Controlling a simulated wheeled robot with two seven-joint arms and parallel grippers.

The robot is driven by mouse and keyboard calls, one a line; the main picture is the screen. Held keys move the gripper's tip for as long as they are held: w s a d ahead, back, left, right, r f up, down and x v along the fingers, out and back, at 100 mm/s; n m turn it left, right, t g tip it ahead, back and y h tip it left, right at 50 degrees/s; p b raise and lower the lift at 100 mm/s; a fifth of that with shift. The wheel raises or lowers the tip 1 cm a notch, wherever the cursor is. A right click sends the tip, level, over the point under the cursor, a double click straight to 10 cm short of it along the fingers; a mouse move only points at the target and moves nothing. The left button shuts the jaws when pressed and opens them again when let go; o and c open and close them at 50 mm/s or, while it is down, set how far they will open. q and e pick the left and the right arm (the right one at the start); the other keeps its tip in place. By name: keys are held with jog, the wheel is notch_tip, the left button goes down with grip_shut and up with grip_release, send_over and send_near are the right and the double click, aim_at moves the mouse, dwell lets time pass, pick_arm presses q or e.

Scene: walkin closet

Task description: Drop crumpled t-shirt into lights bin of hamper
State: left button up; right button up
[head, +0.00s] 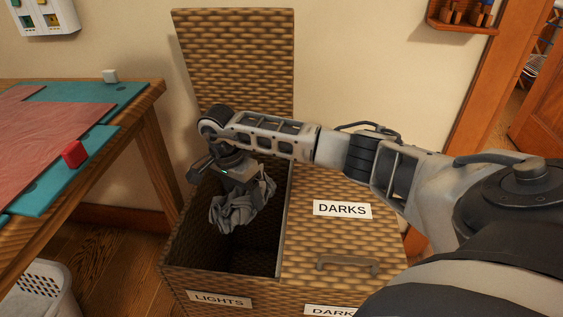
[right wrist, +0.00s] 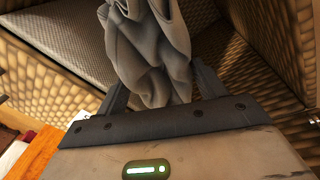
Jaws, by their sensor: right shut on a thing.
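The crumpled t-shirt (head: 240,207) is grey and hangs from my right gripper (head: 238,185), which is shut on it. In the head view the shirt hangs over the open lights bin of the wicker hamper (head: 225,285). The bin's LIGHTS label (head: 220,299) is on the front, and its lid (head: 235,60) stands upright against the wall. The right wrist view shows the shirt (right wrist: 150,50) between the two fingers, with the woven bin walls around it. The bin's inside looks dark and empty where visible. My left gripper is out of view.
The darks lid (head: 325,240) with a handle is closed, right of the open bin. A wooden table (head: 150,92) at left bears a teal mat, a pink cloth, a red block (head: 75,154) and a white block (head: 110,76). A white basket (head: 40,290) stands on the floor.

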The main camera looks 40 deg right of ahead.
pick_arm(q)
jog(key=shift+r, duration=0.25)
pick_arm(e)
jog(key=shift+f, duration=0.2)
jog(key=o, duration=1.1)
jog(key=shift+r, duration=0.3)
pick_arm(q)
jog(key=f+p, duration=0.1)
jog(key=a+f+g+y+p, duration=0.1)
jog(key=p, duration=0.1)
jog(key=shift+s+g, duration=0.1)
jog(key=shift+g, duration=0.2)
pick_arm(e)
jog(key=r, duration=0.5)
jog(key=w+a+r, duration=0.1)
jog(key=r, duration=0.4)
jog(key=w+a+r, duration=0.1)
jog(key=r, duration=0.4)
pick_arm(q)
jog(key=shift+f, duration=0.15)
